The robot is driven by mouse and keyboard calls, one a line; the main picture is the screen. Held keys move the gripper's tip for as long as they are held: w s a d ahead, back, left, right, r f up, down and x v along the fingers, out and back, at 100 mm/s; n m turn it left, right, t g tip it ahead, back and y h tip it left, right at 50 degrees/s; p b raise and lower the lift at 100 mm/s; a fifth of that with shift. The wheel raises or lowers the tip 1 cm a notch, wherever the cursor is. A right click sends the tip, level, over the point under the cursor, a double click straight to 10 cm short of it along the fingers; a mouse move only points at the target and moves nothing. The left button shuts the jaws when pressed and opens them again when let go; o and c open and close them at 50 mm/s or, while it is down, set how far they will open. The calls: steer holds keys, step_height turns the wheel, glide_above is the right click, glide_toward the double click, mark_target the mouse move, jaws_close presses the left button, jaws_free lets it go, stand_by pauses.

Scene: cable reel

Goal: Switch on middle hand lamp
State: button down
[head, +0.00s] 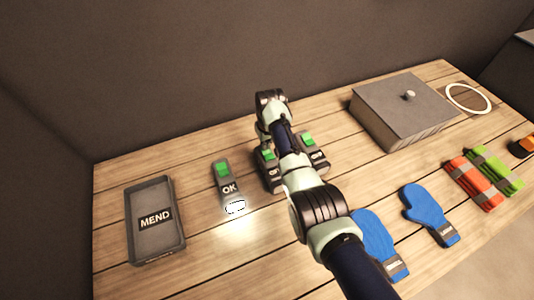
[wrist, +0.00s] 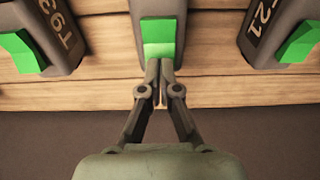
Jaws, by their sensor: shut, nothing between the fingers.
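Three dark grey hand lamps with green switches stand in a row. In the head view the left lamp (head: 222,178) has a bright glow at its front end. The middle lamp (head: 268,172) and the right lamp (head: 317,159) are partly covered by my arm. In the wrist view the middle lamp's green switch (wrist: 159,38) is straight ahead of my gripper (wrist: 160,66). The fingers are shut and empty, with their tips at the switch's near edge; whether they press it I cannot tell. The middle lamp's front end is hidden, so its light cannot be judged.
A tray marked MEND (head: 155,250) lies at the left. A grey box (head: 400,105) with a knob and a white ring (head: 468,98) are at the right. Blue mitts (head: 430,213) and red and green bundles (head: 475,183) lie front right. The wall stands close behind the lamps.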

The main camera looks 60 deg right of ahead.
steer(key=shift+f+b, duration=0.45)
steer(key=shift+f, duration=0.4)
stand_by(0.3)
step_height(320, 180, up, 7)
steer(key=p, duration=0.7)
steer(key=shift+r, duration=0.1)
stand_by(0.4)
